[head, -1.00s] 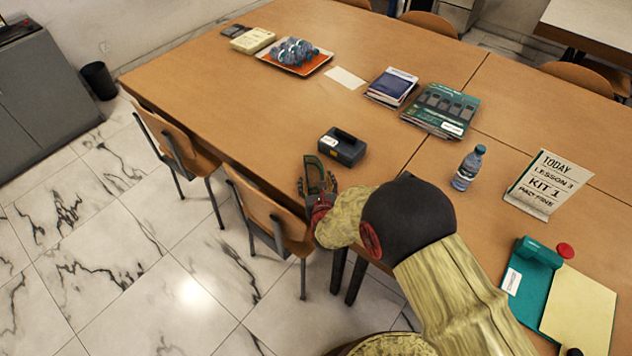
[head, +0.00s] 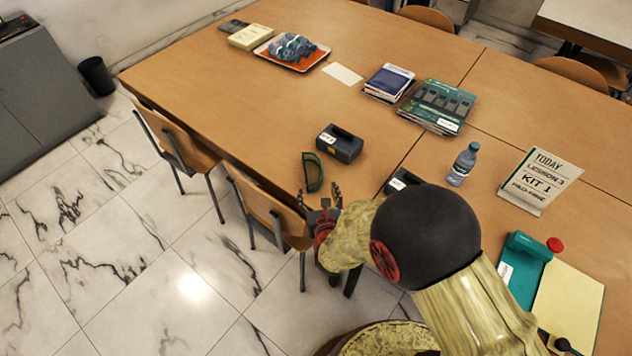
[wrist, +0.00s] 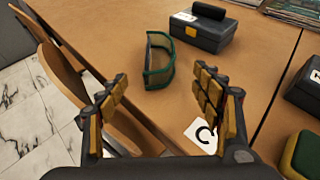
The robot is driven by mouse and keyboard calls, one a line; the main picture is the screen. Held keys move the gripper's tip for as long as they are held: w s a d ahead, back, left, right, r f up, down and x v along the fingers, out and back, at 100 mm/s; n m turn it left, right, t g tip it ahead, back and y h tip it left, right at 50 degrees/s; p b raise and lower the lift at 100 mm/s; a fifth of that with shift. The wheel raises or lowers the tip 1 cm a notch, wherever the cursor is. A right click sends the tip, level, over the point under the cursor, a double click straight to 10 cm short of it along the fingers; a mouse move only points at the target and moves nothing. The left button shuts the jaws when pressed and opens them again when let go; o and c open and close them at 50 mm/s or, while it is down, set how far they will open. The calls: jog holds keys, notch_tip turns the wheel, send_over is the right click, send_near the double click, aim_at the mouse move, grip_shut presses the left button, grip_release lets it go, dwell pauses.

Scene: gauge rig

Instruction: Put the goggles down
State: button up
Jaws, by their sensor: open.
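The goggles (head: 312,172), with a dark green frame, rest on the wooden table near its front edge, left of a black case. They also show in the wrist view (wrist: 159,60), beyond my fingertips and apart from them. My gripper (head: 320,197) is open and empty, just on the near side of the goggles. In the wrist view my gripper (wrist: 160,95) shows its two yellow-padded fingers spread wide, with nothing between them but table.
The black case (head: 340,143) stands close to the goggles. A second dark case (head: 402,181) is partly hidden behind my arm. A bottle (head: 464,164) and a sign (head: 540,181) stand to the right. Chairs (head: 268,212) line the table edge.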

jog(key=w+d+r+m+h, duration=0.1)
jog(key=d+r+m+h, duration=0.5)
jog(key=d+r+m, duration=0.5)
jog(key=s+d+r+m+g+h, duration=0.35)
jog(key=d+r+m, duration=0.2)
jog(key=d, duration=0.25)
jog(key=s+d+r+m+g+h, duration=0.2)
jog(key=s+d+r+m, duration=0.3)
jog(key=d+r, duration=0.3)
jog(key=s+r+m+g+y, duration=0.2)
jog(key=s+m+g+y, duration=0.2)
jog(key=s+m, duration=0.75)
jog(key=s+a+r+m+t+y, duration=0.1)
jog(key=s+a+r+m+y, duration=0.3)
jog(key=a, duration=0.5)
jog(key=s+y, duration=0.2)
jog(key=shift+s+r+t, duration=0.25)
jog(key=shift+s+t, duration=0.05)
jog(key=shift+t, duration=0.05)
